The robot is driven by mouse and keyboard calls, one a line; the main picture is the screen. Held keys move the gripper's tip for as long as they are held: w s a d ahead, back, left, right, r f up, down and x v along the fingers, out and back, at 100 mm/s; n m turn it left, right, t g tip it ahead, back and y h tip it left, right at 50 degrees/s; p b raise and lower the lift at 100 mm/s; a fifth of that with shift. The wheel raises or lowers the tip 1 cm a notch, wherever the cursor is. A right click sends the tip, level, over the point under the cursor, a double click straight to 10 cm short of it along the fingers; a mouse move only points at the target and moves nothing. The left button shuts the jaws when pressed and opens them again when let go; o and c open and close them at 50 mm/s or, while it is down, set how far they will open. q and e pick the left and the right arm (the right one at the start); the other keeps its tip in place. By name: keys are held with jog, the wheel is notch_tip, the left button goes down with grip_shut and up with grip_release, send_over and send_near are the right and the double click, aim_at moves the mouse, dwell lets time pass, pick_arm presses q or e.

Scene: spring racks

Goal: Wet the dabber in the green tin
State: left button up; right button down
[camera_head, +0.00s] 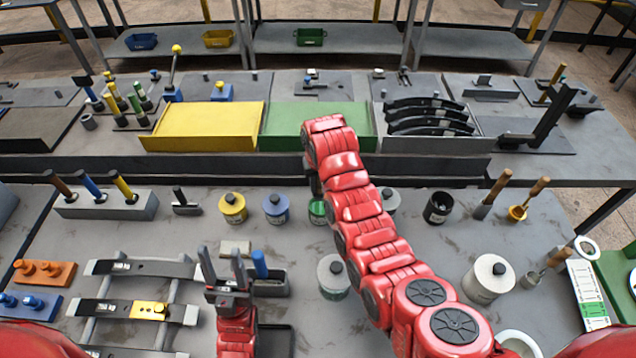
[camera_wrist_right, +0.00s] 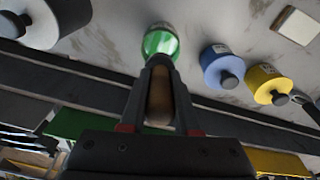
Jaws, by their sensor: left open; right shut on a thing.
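The green tin (camera_head: 317,211) stands on the near bench, partly hidden behind my right arm. It also shows in the right wrist view (camera_wrist_right: 160,40), just beyond the fingertips. My right gripper (camera_wrist_right: 158,75) is shut on the dabber, whose brown handle (camera_wrist_right: 160,100) shows between the fingers. The dabber's tip is hidden, so I cannot tell whether it is inside the tin. In the head view my right arm hides most of the gripper and dabber. My left gripper (camera_head: 223,262) is open and empty, pointing up above the bench at lower left.
A blue tin (camera_head: 276,210) and a yellow tin (camera_head: 233,208) stand left of the green tin. A black pot (camera_head: 438,208) and a grey tin (camera_head: 390,202) stand to its right. A large grey-white tin (camera_head: 333,279) is in front. The raised rear shelf edge runs behind.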

aim_at(320, 193)
jog(key=shift+d+f, duration=0.15)
jog(key=shift+f, duration=0.7)
notch_tip(320, 193, down, 4)
jog(key=shift+r+b, duration=0.15)
jog(key=shift+b, duration=0.75)
jog(key=shift+f+b, duration=0.95)
jog(key=shift+f, duration=0.5)
jog(key=shift+r+p, duration=0.55)
jog(key=shift+r, duration=2.1)
jog(key=shift+r, duration=2)
